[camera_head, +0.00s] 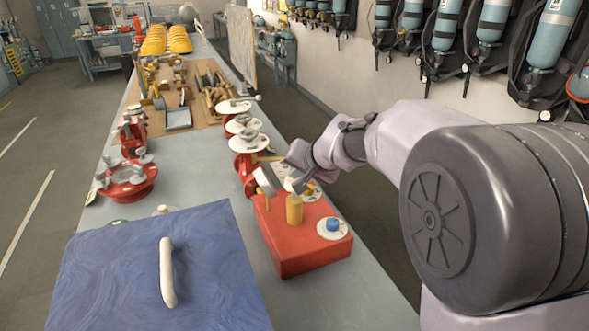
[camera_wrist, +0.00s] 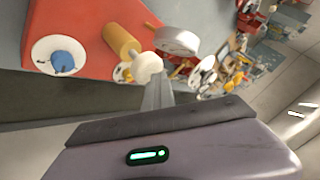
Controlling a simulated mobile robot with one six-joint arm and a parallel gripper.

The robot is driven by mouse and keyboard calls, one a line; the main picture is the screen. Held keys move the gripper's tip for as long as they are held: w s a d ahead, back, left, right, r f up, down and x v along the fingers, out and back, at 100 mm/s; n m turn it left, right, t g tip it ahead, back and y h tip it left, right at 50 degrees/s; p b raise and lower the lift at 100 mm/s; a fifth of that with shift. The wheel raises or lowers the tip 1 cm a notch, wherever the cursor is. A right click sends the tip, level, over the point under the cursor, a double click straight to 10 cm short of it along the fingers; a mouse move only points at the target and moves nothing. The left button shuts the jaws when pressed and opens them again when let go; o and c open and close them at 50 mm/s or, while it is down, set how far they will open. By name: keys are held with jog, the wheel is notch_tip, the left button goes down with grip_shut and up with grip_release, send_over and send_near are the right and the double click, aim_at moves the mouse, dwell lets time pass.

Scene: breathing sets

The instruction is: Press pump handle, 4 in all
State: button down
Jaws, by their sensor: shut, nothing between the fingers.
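A red box (camera_head: 290,250) stands on the bench. On its top are an upright yellow-tan cylinder (camera_head: 294,209), which may be the pump handle, and a blue knob (camera_head: 333,224) on a white dial. My gripper (camera_head: 268,181) is shut and empty, over the far end of the box just behind the cylinder. In the wrist view, its grey fingers (camera_wrist: 156,92) reach toward a pale round knob (camera_wrist: 145,67) beside the cylinder (camera_wrist: 122,39); I cannot tell whether they touch it. The blue knob (camera_wrist: 63,62) is clear of the fingers.
A blue panel (camera_head: 100,270) with a white bar handle (camera_head: 167,272) lies at the near left. Red fittings with white discs (camera_head: 249,142) stand just beyond the box. Another red fitting (camera_head: 127,181) is at left. Tools (camera_head: 180,95) lie farther back. Bare bench shows between the red fittings.

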jog(key=shift+r+p, duration=1.4)
jog(key=shift+r, duration=0.5)
notch_tip(320, 180, up, 5)
jog(key=p, duration=0.4)
dwell(1.5)
